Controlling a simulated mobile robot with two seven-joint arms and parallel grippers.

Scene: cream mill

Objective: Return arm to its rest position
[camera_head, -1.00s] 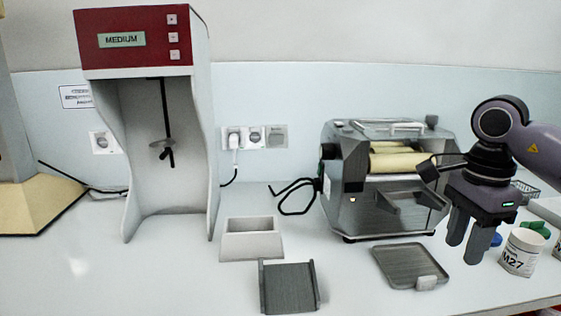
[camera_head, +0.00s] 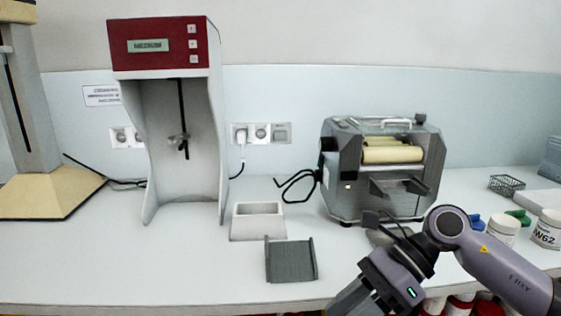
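My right arm comes in from the right edge and reaches down to the lower middle of the head view. My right gripper (camera_head: 362,299) hangs at the table's front edge, and its fingers run toward the bottom of the picture. Its fingertips are cut off or hidden, so I cannot tell how far apart they are. No object shows in it. My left gripper and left arm are not in view.
A cream roller mill (camera_head: 380,170) stands at the back right. A red-topped mixer (camera_head: 162,45) stands left of centre. A white block (camera_head: 258,222) and a grey holder (camera_head: 291,262) sit before them. Labelled jars (camera_head: 546,230) stand at the right. The front left table is clear.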

